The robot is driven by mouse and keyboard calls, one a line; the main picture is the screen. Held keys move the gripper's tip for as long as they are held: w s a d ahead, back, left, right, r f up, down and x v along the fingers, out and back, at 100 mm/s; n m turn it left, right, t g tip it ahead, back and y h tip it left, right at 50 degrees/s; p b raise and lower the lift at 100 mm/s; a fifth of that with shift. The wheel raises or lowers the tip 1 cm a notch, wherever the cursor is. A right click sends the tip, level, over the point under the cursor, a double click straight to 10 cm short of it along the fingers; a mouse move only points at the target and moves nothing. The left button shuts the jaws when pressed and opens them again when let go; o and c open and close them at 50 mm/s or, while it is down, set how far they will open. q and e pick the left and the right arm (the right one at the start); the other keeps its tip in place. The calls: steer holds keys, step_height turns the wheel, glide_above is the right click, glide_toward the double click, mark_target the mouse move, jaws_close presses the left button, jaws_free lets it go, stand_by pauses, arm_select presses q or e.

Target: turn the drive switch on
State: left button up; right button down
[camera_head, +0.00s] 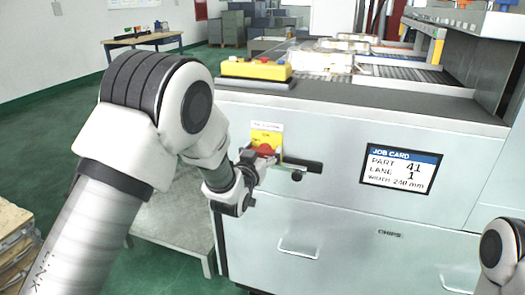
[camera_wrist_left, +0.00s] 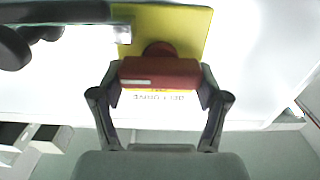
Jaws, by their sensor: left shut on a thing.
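The drive switch has a red handle (camera_head: 264,150) on a yellow plate (camera_head: 268,137) on the front of the pale grey machine. My left gripper (camera_head: 257,159) is at the plate and partly covers the handle. In the left wrist view the red handle (camera_wrist_left: 160,72) lies crosswise over the yellow plate (camera_wrist_left: 190,28), between the fingers of the left gripper (camera_wrist_left: 160,88). The gripper is shut on the handle's two ends. Printing below the handle there appears upside down. My right gripper is not in view; only part of my right arm shows at the right edge.
A black bar (camera_head: 302,164) with a round knob (camera_head: 297,176) juts out right of the switch. A job card (camera_head: 400,169) is on the panel further right. A yellow control box (camera_head: 254,70) sits on the machine's top. Drawer handles (camera_head: 298,248) are below.

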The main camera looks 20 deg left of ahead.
arm_select(q)
steer(key=shift+n, duration=0.5)
steer(key=n, duration=0.3)
steer(key=shift+a+n, duration=0.2)
steer(key=shift+n, duration=0.1)
steer(key=n, duration=0.4)
steer(key=shift+a+f+n, duration=0.1)
steer(key=shift+a+n, duration=0.05)
steer(key=shift+n, duration=0.15)
steer(key=n, duration=0.4)
steer(key=shift+a+f, duration=0.1)
steer(key=shift+f, duration=0.05)
steer(key=n, duration=0.4)
steer(key=shift+f+n, duration=0.2)
steer(key=shift+n, duration=0.1)
steer(key=o, duration=1.2)
steer(key=shift+c, duration=0.2)
